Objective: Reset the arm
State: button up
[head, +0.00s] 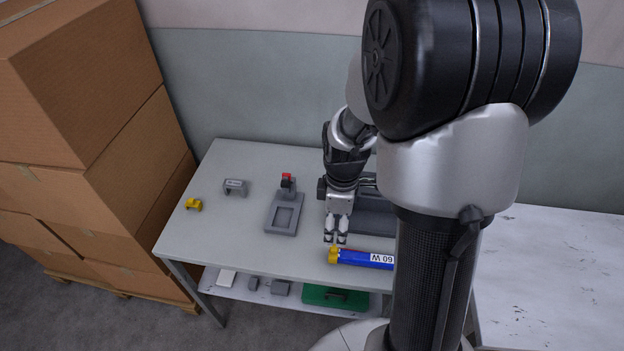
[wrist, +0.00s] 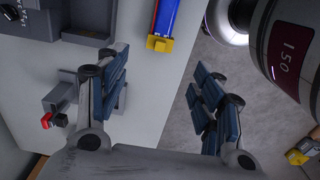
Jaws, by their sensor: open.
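The blue cylinder (wrist: 167,18) shows beyond the fingers at the top of that view. My arm hides the right part of the table in the head view.
A grey fixture with a red part (head: 284,211) stands left of my gripper. A dark grey housing (head: 372,218) lies behind it. A grey block (head: 236,187) and a yellow piece (head: 194,204) sit farther left. Stacked cardboard boxes (head: 95,130) stand left of the table.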

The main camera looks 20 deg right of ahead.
jog(key=s+a+r+m+t, duration=0.2)
jog(key=s+a+r+m, duration=0.3)
jog(key=r, duration=0.4)
jog(key=s+a+r+m+t, duration=0.2)
jog(key=s+a+r+m, duration=0.3)
jog(key=s+r, duration=0.3)
jog(key=shift+s+a+r+m+t, duration=0.3)
jog(key=shift+r+m, duration=0.3)
jog(key=shift+r, duration=0.55)
jog(key=shift+w, duration=0.1)
